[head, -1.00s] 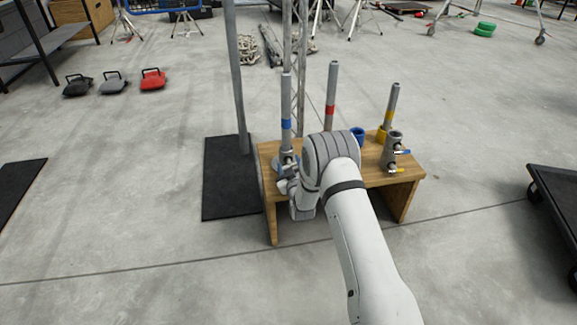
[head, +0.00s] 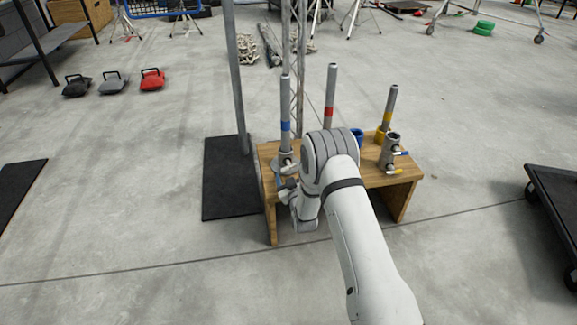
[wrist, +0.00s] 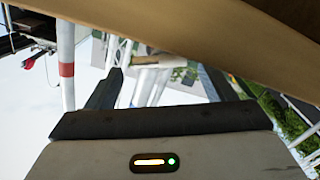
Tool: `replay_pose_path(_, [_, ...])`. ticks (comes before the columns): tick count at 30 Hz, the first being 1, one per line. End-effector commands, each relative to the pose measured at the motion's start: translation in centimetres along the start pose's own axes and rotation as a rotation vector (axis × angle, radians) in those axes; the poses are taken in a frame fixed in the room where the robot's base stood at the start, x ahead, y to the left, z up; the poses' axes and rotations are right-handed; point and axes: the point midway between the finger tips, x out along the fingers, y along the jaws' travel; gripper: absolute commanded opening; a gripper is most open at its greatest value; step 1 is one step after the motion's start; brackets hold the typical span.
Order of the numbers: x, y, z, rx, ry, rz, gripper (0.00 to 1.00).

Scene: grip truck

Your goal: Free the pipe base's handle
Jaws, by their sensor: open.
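A grey pipe with a blue band (head: 285,110) stands upright in a grey pipe base (head: 285,158) at the left end of the wooden bench (head: 265,160). My gripper (head: 281,183) is just in front of and below this base, at the bench's left front corner. The base's handle is not clear in the head view. In the wrist view my open fingers (wrist: 160,88) reach up below a brown wooden board (wrist: 190,30). A pale grey part shows between them; I cannot tell whether it is the handle or touches a finger.
A red-banded pipe (head: 330,100) and a yellow-banded pipe (head: 388,110) stand farther right. Another grey base (head: 391,150) has blue and yellow handles. A black mat (head: 222,195) with a tall post lies left; a dark cart (head: 560,195) stands right.

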Motion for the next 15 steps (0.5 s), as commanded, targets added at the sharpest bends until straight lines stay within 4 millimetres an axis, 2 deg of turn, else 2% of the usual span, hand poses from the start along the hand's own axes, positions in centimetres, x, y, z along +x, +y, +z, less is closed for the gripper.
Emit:
replay_pose_path(3, [-2.0, 0.1, -0.2, 0.0, -0.004, -0.002, 0.76])
replay_pose_path(6, [-3.2, 0.0, -0.1, 0.0, -0.002, -0.001, 0.76])
replay_pose_path(15, [-4.0, -0.1, 0.0, 0.0, 0.0, 0.0, 0.76])
